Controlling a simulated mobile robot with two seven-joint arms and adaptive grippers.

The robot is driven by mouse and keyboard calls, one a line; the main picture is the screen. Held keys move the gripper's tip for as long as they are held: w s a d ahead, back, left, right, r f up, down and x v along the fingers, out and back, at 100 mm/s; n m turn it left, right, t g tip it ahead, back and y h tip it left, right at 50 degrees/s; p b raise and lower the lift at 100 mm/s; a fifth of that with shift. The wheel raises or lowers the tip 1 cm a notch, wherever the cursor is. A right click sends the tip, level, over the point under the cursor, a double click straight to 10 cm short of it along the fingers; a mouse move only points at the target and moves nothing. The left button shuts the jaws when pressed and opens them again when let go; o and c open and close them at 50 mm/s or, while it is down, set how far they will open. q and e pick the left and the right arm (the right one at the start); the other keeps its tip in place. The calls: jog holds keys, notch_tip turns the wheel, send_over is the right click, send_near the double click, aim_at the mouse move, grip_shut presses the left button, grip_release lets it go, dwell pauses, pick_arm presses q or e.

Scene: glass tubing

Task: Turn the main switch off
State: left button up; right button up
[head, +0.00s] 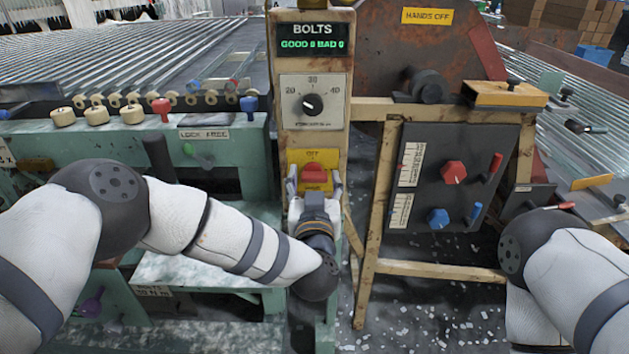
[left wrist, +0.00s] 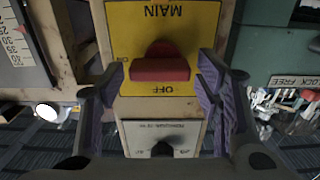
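The main switch is a red handle (head: 313,172) on a yellow plate (head: 327,157) on the narrow post. The plate reads OFF above the handle and MAIN below it in the head view. The left wrist view shows the plate upside down (left wrist: 200,18), with the red handle (left wrist: 160,70) lying crosswise. My left gripper (head: 314,186) is right in front of the switch. Its purple-padded fingers (left wrist: 163,80) stand open on either side of the handle, with a gap visible at each side. My right gripper is out of view; only my right arm shows at the right.
Above the switch are a dial (head: 311,104) and a BOLTS display (head: 313,40). A dark panel (head: 430,155) with red and blue knobs is to the right. A green machine (head: 240,133) with levers is to the left. Pale debris litters the floor.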

pick_arm(q)
jog(key=c, duration=0.7)
jog(key=shift+n, duration=0.3)
jog(key=n, duration=0.3)
jog(key=shift+a+n, duration=0.1)
jog(key=shift+n, duration=0.2)
jog(key=n, duration=0.3)
jog(key=shift+a+n, duration=0.1)
jog(key=shift+n, duration=0.2)
jog(key=n, duration=0.5)
jog(key=shift+a+f+n, duration=0.1)
jog(key=shift+n, duration=2.4)
